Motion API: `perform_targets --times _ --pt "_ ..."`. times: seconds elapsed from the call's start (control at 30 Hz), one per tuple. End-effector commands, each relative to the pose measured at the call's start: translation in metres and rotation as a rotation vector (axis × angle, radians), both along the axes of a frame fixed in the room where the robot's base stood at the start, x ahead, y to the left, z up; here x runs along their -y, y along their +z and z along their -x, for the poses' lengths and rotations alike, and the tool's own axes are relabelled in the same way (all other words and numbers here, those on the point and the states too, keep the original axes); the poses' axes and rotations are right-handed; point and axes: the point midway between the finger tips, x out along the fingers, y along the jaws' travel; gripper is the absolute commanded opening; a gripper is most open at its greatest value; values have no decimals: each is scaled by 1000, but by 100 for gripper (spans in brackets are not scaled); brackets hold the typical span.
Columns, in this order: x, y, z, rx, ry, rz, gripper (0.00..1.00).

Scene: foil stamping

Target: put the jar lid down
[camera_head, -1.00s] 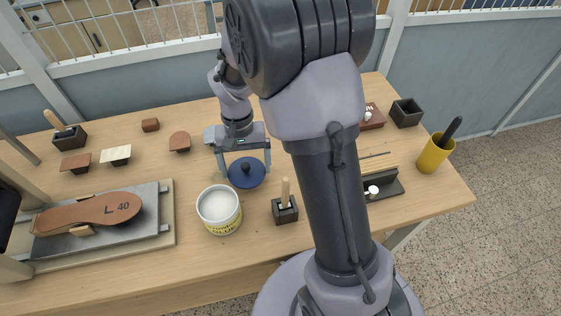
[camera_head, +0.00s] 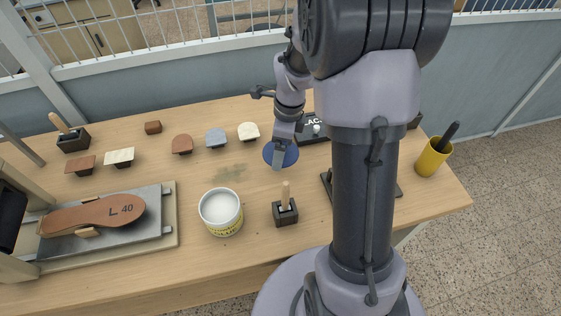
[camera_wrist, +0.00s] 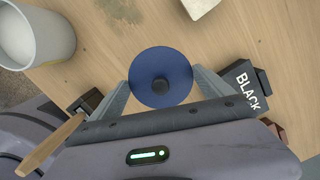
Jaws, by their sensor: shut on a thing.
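I cannot tell for sure whether the lid touches the table. The open white jar (camera_head: 221,212) with a yellow label stands nearer the front; its rim also shows at the upper left of the wrist view (camera_wrist: 38,30).
A dark box marked BLACK (camera_wrist: 245,88) is close to the right finger. A dark holder with a wooden handle (camera_head: 285,212) stands right of the jar. Several small swatch blocks (camera_head: 216,138) line the back. A yellow cup (camera_head: 433,158) is far right.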

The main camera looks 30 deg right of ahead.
Motion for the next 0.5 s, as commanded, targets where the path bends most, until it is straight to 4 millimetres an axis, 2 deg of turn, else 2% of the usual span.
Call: perform_targets --times 0.23,0.5 --pt "-1 -50 1 -3 2 -1 51" --pt "0 -51 0 0 4 0 51"
